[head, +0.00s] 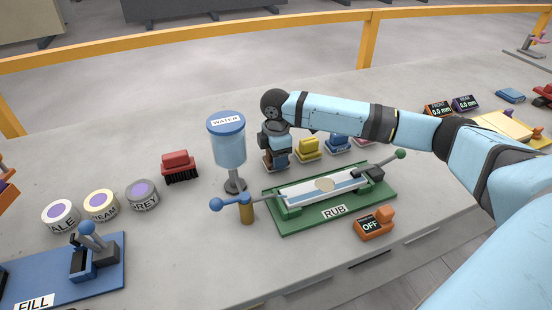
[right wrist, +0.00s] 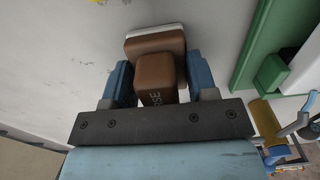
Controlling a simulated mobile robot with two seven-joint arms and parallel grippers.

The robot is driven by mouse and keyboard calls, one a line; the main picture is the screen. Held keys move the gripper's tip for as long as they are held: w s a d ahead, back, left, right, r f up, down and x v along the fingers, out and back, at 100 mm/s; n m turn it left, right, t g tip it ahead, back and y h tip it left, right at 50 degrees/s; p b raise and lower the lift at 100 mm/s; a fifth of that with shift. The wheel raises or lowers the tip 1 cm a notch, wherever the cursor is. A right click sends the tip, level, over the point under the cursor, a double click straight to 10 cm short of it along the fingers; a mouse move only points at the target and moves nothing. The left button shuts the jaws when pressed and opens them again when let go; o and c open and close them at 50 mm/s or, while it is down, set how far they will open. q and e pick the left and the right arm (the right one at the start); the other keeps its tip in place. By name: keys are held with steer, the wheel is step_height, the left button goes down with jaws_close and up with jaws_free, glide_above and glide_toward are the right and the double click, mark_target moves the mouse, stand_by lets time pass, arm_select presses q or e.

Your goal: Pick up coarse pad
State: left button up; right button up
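The coarse pad is a brown block with a rounded grip on a wider, pale-edged base. In the right wrist view the pad (right wrist: 156,72) sits between the fingers of my right gripper (right wrist: 160,82), with part of its lettering showing. A narrow gap shows beside the grip, so the fingers look open around it. In the head view my right gripper (head: 275,155) points down over the pad (head: 282,161), which it largely hides, behind the green rub station. My left gripper is in neither view.
The green RUB board (head: 340,210) with a slab stands in front of the pad. The water dispenser (head: 228,145) stands close on the left, and a yellow pad (head: 308,150) on the right. A red brush (head: 178,165) lies farther left. Bare grey counter lies behind.

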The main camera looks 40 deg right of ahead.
steer(key=shift+c, duration=1.4)
steer(key=shift+r, duration=0.1)
arm_select(q)
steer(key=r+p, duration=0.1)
steer(key=p, duration=0.1)
steer(key=shift+p, duration=0.3)
arm_select(e)
step_height(320, 180, up, 20)
